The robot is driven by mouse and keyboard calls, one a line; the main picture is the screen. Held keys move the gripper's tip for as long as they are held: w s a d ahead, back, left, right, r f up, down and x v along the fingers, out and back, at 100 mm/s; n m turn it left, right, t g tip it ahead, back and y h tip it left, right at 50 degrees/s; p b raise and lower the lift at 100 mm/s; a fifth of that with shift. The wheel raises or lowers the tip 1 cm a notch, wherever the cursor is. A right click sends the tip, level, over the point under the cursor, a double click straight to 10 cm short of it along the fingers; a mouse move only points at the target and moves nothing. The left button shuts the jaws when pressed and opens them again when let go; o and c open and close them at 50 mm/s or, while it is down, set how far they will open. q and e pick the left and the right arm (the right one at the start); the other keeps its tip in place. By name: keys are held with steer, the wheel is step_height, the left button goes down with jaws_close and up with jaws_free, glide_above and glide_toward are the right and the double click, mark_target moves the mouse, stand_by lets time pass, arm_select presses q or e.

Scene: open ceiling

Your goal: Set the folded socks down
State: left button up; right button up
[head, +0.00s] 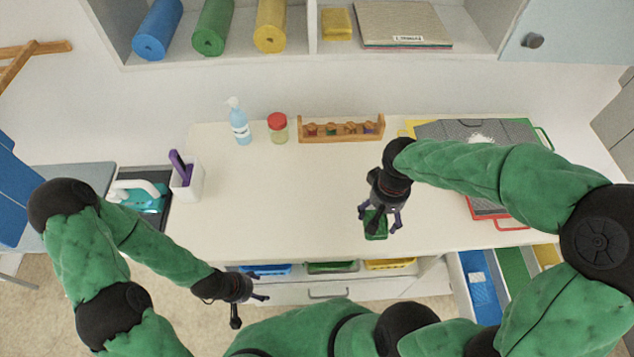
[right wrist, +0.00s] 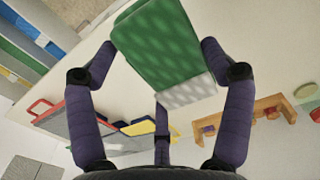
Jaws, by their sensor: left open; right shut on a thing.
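The folded socks (head: 376,226) are a green bundle with a pale band at one end. In the right wrist view the socks (right wrist: 160,45) sit between the fingers, with the white tabletop behind them. My right gripper (head: 380,215) is shut on the socks over the right half of the white table (head: 290,200). Whether the socks touch the tabletop I cannot tell. My left gripper (head: 250,302) is open and empty, in front of the table's near edge at the lower left.
A spray bottle (head: 239,122), a red-lidded jar (head: 278,128) and a wooden rack (head: 341,129) stand along the back. A white cup (head: 187,182) is at the left. Trays (head: 485,136) lie at the right, partly behind my right arm. The table's middle is clear.

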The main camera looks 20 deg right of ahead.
steer(key=w+a+f, duration=0.1)
steer(key=w+f, duration=0.2)
steer(key=w, duration=0.1)
steer(key=w+a+f+b, duration=0.1)
steer(key=w+a+f, duration=0.1)
steer(key=w+f, duration=0.1)
steer(key=w+a+f, duration=0.1)
steer(key=w+f, duration=0.2)
steer(key=w, duration=0.2)
steer(key=shift+a, duration=0.4)
steer(key=shift+w+a+f+b, duration=0.2)
steer(key=shift+w+f+b, duration=0.1)
steer(key=shift+f, duration=1.7)
steer(key=shift+f+b, duration=0.1)
steer(key=shift+b, duration=0.25)
steer(key=o, duration=1)
steer(key=shift+o, duration=0.2)
